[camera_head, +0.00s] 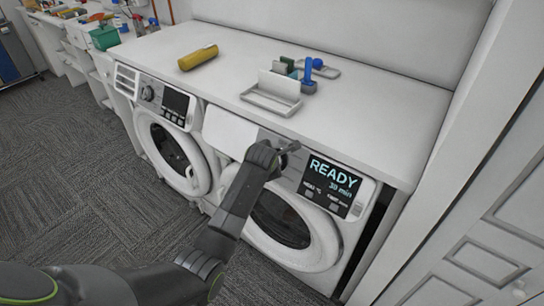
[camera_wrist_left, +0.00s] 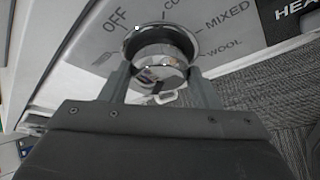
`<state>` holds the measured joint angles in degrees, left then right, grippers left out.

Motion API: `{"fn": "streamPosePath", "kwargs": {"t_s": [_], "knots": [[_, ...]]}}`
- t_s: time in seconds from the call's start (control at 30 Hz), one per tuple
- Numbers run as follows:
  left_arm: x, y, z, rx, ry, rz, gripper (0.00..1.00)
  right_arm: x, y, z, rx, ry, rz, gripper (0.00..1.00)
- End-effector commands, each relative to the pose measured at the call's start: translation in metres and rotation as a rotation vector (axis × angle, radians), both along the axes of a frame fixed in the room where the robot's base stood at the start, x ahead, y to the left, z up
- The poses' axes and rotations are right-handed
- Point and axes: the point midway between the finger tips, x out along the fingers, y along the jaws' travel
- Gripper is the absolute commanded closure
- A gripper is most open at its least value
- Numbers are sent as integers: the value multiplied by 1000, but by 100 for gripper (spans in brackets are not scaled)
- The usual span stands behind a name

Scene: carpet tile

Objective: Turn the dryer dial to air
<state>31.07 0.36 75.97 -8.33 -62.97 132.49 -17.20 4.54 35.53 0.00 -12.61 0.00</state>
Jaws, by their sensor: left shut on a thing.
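The dryer (camera_head: 328,238) is the right-hand white machine, with a dark display (camera_head: 333,184) reading READY and 30 min. My left gripper (camera_head: 288,152) is at its front panel, left of the display, and hides the dial in the head view. In the left wrist view, the round chrome dial (camera_wrist_left: 160,52) sits between the two fingers of my left gripper (camera_wrist_left: 160,86), which is shut on it. The labels OFF, MIXED and WOOL show around the dial, with another partly cut off. A white dot lies at the ring's upper left, near OFF. No air label is readable. My right gripper is out of view.
A second white machine (camera_head: 146,122) stands to the left. The white counter (camera_head: 225,62) above holds a yellow roll (camera_head: 198,57), a white tray (camera_head: 270,100) and small blue and green items. A white panelled door (camera_head: 475,255) stands at right. Grey carpet (camera_head: 60,190) lies open at left.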

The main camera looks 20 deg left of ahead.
Motion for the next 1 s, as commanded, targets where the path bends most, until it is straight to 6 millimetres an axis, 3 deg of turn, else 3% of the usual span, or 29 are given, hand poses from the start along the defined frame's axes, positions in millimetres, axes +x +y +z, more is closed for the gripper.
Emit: {"fn": "streamPosePath", "kwargs": {"t_s": [0.3, 0.9, 0.93, 1.0], "knots": [[1, 1, 2, -116, 43, 63, 67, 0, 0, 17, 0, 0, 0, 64], [1, 1, 0, -147, 53, 79, 67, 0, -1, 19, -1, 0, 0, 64], [1, 1, 0, -147, 53, 79, 41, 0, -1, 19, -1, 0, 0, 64], [1, 1, 0, -147, 53, 79, 31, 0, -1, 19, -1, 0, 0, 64]]}}
